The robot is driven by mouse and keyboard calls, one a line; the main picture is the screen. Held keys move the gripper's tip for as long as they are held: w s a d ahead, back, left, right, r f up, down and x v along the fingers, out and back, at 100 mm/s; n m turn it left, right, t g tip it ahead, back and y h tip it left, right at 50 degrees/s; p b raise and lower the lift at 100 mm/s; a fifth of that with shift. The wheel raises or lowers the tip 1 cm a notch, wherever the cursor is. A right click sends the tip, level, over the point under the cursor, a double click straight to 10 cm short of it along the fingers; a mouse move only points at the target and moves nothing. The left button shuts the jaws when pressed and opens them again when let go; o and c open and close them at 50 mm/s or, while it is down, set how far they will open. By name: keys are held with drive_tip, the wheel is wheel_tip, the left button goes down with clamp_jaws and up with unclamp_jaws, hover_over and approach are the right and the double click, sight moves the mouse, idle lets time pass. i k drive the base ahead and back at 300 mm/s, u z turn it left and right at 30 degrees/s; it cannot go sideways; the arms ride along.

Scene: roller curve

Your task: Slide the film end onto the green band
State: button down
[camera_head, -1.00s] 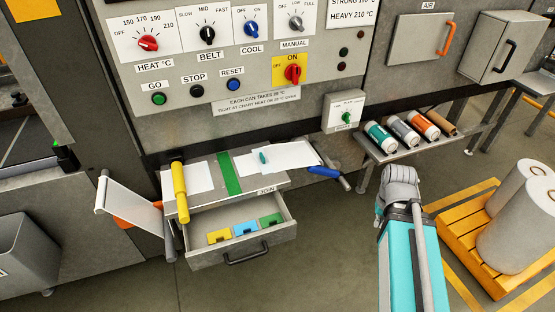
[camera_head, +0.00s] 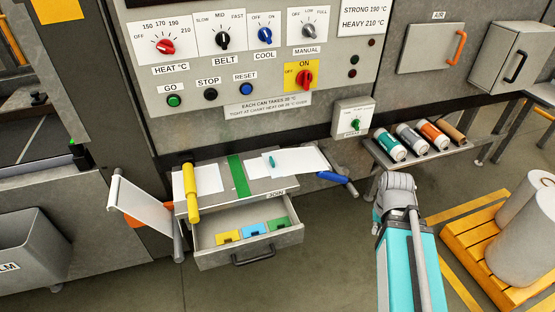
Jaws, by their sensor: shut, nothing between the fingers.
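The green band (camera_head: 238,176) runs front to back across the top of the join table (camera_head: 262,187). One white film sheet (camera_head: 209,179) lies to its left, with a narrow strip of table between. A small teal piece (camera_head: 271,161) lies on the right sheet. My arm rises at the lower right, away from the table; its gripper does not show.
An open drawer (camera_head: 249,254) with yellow, blue and green pieces juts out below the table. A yellow roller (camera_head: 191,194) and a blue-handled tool (camera_head: 332,177) lie at the table's sides. A pallet with white rolls (camera_head: 525,232) stands at far right.

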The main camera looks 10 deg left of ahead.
sight(265, 165)
drive_tip(key=u, duration=0.05)
drive_tip(key=i, duration=0.9)
drive_tip(key=z, duration=0.05)
